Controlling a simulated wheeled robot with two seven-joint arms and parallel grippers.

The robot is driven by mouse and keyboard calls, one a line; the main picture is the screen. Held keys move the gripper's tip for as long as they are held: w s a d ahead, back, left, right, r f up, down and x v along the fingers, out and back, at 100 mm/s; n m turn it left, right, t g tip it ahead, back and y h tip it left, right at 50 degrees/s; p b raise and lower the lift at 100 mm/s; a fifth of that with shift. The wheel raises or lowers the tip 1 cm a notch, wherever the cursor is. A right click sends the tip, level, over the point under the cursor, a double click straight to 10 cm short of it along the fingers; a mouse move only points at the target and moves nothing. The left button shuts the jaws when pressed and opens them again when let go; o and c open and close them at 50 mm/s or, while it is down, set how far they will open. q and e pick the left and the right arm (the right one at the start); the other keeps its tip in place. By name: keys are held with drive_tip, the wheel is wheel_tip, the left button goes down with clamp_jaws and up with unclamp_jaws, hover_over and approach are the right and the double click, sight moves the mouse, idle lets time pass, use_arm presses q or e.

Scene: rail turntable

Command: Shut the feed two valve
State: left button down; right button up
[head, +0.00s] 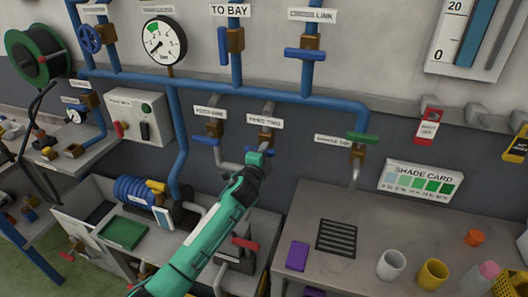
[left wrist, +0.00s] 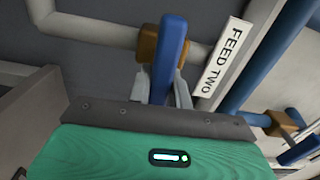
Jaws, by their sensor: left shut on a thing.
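The feed two valve sits below its white FEED TWO label (head: 264,121) on the wall pipework in the head view. My left gripper (head: 266,153) is at this valve and covers much of it. In the left wrist view the valve has a brown body (left wrist: 147,43) and a blue lever handle (left wrist: 171,50). My left gripper (left wrist: 166,85) is shut on the blue handle, with a finger on each side. The handle lies roughly across the pale pipe (left wrist: 95,28) in that view. The FEED TWO label (left wrist: 222,60) is beside it. My right gripper is not in view.
A similar blue-handled valve (head: 206,140) is just left of feed two. A green-handled sample tap (head: 360,137) is to the right, above the bench (head: 325,275) with cups. A blue header pipe (head: 200,82) runs above. A blue hose coil (head: 135,190) lies lower left.

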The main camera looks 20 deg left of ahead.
use_arm(q)
drive_tip(key=shift+f+m, duration=0.15)
drive_tip(key=shift+m, duration=0.25)
drive_tip(key=c, duration=1.3)
unclamp_jaws()
drive_tip(key=s+b, duration=0.1)
drive_tip(key=s, duration=0.6)
drive_tip(key=s+b, duration=0.2)
drive_tip(key=s, duration=0.4)
drive_tip(key=shift+s+a, duration=0.2)
drive_tip(key=shift+s, duration=0.2)
